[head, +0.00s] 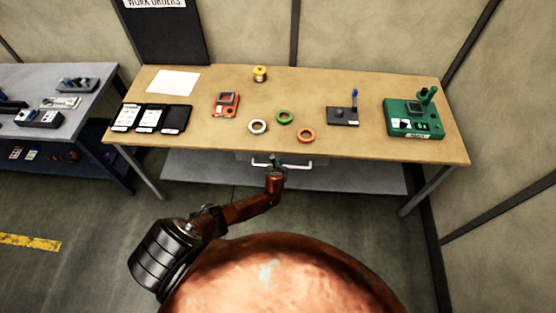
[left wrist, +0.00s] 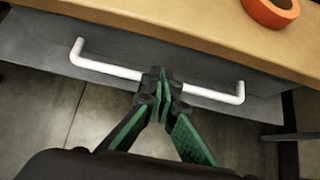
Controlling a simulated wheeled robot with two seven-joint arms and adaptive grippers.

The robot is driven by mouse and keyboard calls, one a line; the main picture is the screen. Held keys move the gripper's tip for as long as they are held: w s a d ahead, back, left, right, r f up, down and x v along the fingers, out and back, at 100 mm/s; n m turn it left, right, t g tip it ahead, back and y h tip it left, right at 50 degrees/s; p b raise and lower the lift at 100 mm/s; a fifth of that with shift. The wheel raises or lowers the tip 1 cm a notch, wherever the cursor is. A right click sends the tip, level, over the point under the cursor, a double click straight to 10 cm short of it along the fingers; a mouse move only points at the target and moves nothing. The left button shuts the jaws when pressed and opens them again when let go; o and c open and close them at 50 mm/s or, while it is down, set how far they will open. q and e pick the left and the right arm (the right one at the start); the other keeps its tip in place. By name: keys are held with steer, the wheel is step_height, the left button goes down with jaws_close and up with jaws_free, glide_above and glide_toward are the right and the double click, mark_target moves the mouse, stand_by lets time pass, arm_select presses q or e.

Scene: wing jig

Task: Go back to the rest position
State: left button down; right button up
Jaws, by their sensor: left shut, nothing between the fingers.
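My left gripper (head: 275,161) is at the front of the wooden table, just below its edge, in the head view. In the left wrist view, its dark and green fingers (left wrist: 160,82) are shut with nothing between them. The fingertips overlap the middle of a white drawer handle (left wrist: 103,67) in the picture; I cannot tell whether they touch it. The handle also shows in the head view (head: 297,164), on a grey drawer front (left wrist: 40,50) that looks closed. My right gripper does not show.
The wooden table (head: 365,149) holds a white ring (head: 258,126), a green ring (head: 285,117), an orange ring (head: 306,135), an orange device (head: 225,104), a green machine (head: 413,119) and a black tray (head: 175,119). A grey bench (head: 85,103) stands left. The floor in front is clear.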

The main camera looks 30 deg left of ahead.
arm_select(q)
steer(key=shift+p+v, duration=0.65)
steer(key=shift+v, duration=0.5)
steer(key=shift+d+f, duration=0.1)
steer(key=s+f+n+g+h+b, duration=0.15)
steer(key=s+f+n+b, duration=0.45)
steer(key=s+f, duration=0.75)
steer(key=s+f+n+g+h+b, duration=0.1)
steer(key=s+f+n+g+b, duration=0.35)
steer(key=s+f, duration=0.9)
steer(key=s+d+f+n+b, duration=0.1)
steer(key=s+f+n+b, duration=0.2)
steer(key=s+f+n, duration=0.3)
steer(key=s+d+f+n+g+h+b, duration=0.1)
steer(key=s+f+n, duration=0.5)
steer(key=s, duration=0.9)
steer(key=s+d+f+n+b, duration=0.3)
steer(key=s+f+n+b, duration=0.3)
steer(key=s+f, duration=0.3)
steer(key=shift+s+f+n+g+h, duration=0.3)
steer(key=shift+s+n+h, duration=0.05)
steer(key=shift+s, duration=0.5)
